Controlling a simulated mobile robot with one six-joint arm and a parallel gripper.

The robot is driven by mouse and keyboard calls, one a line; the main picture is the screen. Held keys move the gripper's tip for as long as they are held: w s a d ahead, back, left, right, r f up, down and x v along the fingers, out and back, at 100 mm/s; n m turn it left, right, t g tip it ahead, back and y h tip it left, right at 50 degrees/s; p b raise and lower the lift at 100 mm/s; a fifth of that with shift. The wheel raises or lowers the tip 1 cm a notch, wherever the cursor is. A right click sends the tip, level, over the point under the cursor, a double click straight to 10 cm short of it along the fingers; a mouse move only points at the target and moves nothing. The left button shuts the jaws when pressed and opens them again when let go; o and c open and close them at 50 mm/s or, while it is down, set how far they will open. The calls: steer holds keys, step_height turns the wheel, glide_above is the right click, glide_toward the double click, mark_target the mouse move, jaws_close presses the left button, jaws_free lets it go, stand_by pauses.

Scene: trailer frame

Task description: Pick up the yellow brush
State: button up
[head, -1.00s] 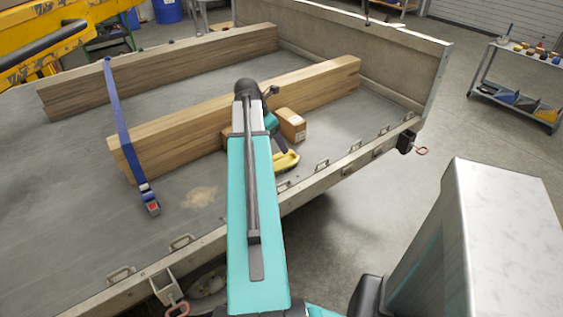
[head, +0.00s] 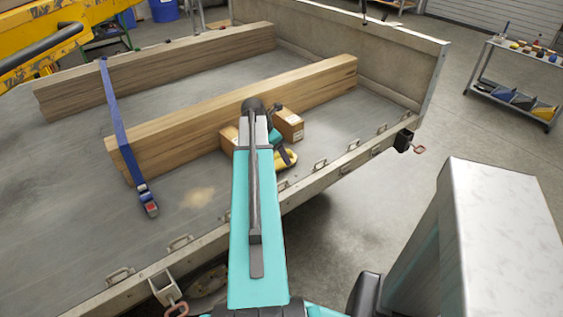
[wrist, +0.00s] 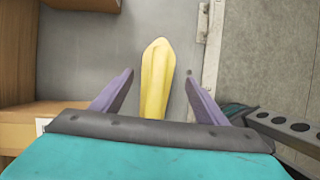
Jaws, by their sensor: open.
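The yellow brush (wrist: 157,75) lies on the grey trailer bed in the wrist view, its long yellow body pointing away from me. My gripper (wrist: 160,85) is open, with one purple finger on each side of the brush and a gap to both. The near end of the brush is hidden behind the gripper's dark front edge. In the head view a part of the yellow brush (head: 289,159) shows beside my arm, near the bed's edge. My gripper is mostly hidden there behind the arm.
Cardboard boxes (head: 289,125) stand close by, against a long wooden beam (head: 180,135). In the wrist view a brown box (wrist: 30,130) is left of the gripper. The trailer's side rail (head: 340,167) with metal loops runs close on the right. A blue strap (head: 118,125) crosses the beams.

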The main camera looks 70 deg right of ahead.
steer(key=shift+s+d+f, duration=0.1)
steer(key=shift+s+f, duration=0.05)
steer(key=shift+f, duration=0.15)
steer(key=shift+f, duration=0.15)
steer(key=shift+p+x, duration=0.5)
steer(key=shift+x, duration=1.95)
steer(key=shift+d, duration=0.15)
steer(key=c, duration=1.1)
steer(key=shift+r+b, duration=0.4)
steer(key=shift+r, duration=1.3)
steer(key=s+a+b, duration=0.1)
steer(key=s+a, duration=0.2)
steer(key=s, duration=0.4)
steer(key=s+a+r+b, duration=0.1)
steer(key=s+a, duration=0.3)
steer(key=s, duration=0.3)
steer(key=shift+a+r, duration=0.2)
steer(key=shift+r, duration=0.1)
